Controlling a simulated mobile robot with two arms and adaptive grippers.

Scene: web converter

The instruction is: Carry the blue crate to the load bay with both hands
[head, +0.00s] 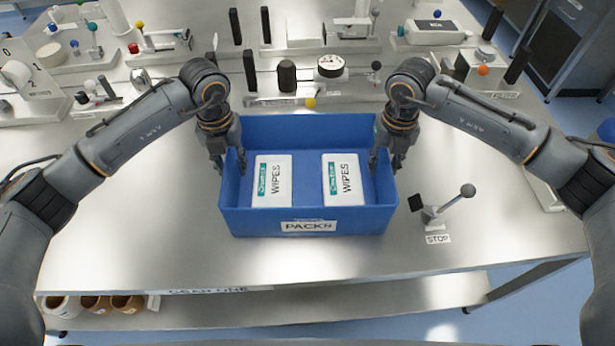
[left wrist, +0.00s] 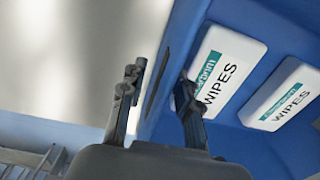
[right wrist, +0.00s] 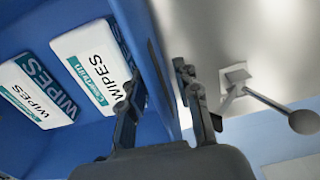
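The blue crate (head: 305,222) sits level on the steel bench, with a label reading "PACKN" on its front. Two white wipes packs lie inside it, a left one (head: 271,180) and a right one (head: 343,179). My left gripper (head: 229,160) is at the crate's left wall, one finger outside and one inside. The left wrist view shows its fingers (left wrist: 158,88) apart with the wall between them. My right gripper (head: 388,160) straddles the right wall likewise, its fingers (right wrist: 158,88) apart in the right wrist view. Neither appears clamped on the wall.
A lever with a grey ball (head: 467,190) and a "STOP" label (head: 438,239) stands right of the crate. Fixtures and a dial gauge (head: 331,66) line the bench behind it. Rolls (head: 95,304) lie on the lower shelf. Bench space in front and left is clear.

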